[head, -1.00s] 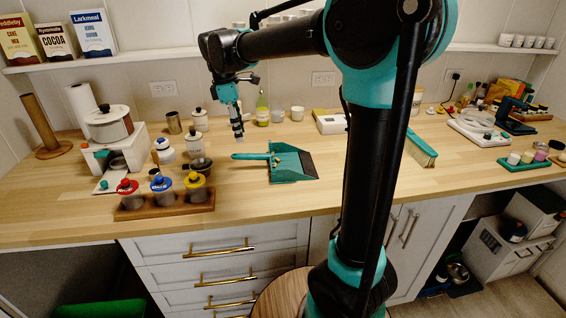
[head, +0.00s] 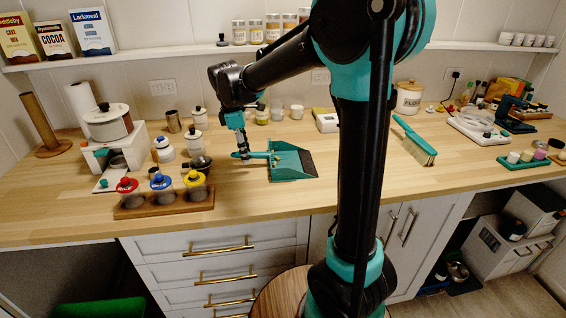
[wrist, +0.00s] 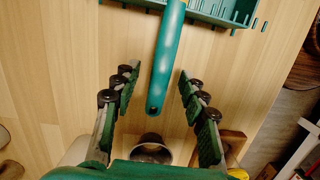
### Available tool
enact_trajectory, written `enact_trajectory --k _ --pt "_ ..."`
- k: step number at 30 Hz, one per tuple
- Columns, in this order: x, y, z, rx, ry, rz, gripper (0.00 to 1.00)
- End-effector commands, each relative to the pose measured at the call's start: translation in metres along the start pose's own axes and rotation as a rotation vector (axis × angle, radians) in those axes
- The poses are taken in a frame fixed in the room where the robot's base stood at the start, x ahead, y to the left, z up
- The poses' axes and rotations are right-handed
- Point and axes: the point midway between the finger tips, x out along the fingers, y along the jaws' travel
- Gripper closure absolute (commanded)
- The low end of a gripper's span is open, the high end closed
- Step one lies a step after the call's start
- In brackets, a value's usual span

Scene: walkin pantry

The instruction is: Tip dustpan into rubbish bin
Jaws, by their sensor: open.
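The teal dustpan (head: 291,163) lies on the wooden counter, its handle pointing left and its dark lip to the right. In the wrist view its handle (wrist: 167,60) runs between the fingers of my gripper (wrist: 157,75), with a gap on both sides. The pan (wrist: 205,8) is cut off at the top there. My gripper (head: 244,157) is open and low over the handle's end in the head view. A green object (head: 100,309) on the floor at bottom left may be the rubbish bin; most of it is out of frame.
Several canisters stand further back. A teal brush (head: 414,143) lies to the right. The counter right of the dustpan is mostly clear.

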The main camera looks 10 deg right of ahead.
Motion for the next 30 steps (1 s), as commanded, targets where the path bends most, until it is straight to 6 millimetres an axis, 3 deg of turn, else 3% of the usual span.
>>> enact_trajectory --k 12,22,30 --pt "0.004 0.0 0.0001 0.0 0.0 0.0 0.58" --pt "0.0039 0.0001 0.0 0.0 0.0 0.0 0.99" --pt "0.0038 0.0001 0.0 0.0 0.0 0.0 1.0"
